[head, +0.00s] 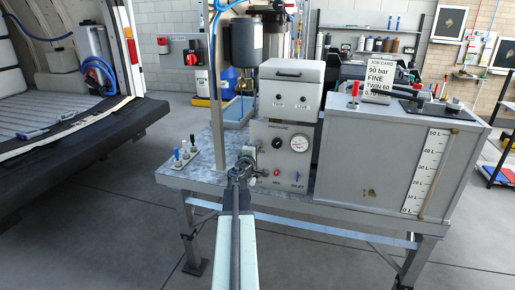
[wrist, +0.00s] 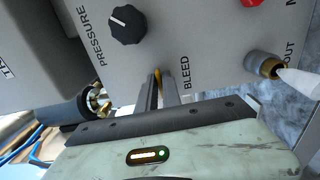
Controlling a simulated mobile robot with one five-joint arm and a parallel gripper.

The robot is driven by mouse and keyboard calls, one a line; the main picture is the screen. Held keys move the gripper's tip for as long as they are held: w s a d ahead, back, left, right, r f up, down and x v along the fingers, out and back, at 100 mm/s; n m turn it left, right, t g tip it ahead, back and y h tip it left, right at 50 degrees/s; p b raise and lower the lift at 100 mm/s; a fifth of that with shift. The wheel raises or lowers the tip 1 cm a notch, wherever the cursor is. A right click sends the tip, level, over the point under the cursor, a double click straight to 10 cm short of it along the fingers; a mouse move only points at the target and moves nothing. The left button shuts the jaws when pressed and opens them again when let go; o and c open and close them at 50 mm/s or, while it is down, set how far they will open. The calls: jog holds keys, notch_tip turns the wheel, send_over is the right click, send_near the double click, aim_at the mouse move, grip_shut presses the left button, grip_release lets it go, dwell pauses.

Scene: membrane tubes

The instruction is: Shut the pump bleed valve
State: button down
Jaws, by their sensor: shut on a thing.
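The pump panel (head: 262,158) is a light grey box face in the head view, with my gripper (head: 243,165) at its left lower part. In the wrist view the two thin fingers of my gripper (wrist: 162,88) are closed beside the BLEED label. A small brass piece, apparently the bleed valve handle (wrist: 157,74), shows at the fingertips, and the gripper is shut on it. Most of the valve is hidden by the fingers. The arm hides it in the head view. How far the valve is turned cannot be told.
A black pressure knob (wrist: 129,25), a red button (head: 277,172) and a round gauge (head: 299,143) are on the panel. A brass outlet fitting (wrist: 269,66) is at the right in the wrist view. A grey tank (head: 385,160) stands right on the bench.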

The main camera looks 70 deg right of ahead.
jog(key=shift+s, duration=0.15)
dwell(0.3)
jog(key=c, duration=1.6)
grip_release()
jog(key=a, duration=0.7)
jog(key=shift+s+a, duration=0.15)
jog(key=shift+a, duration=0.25)
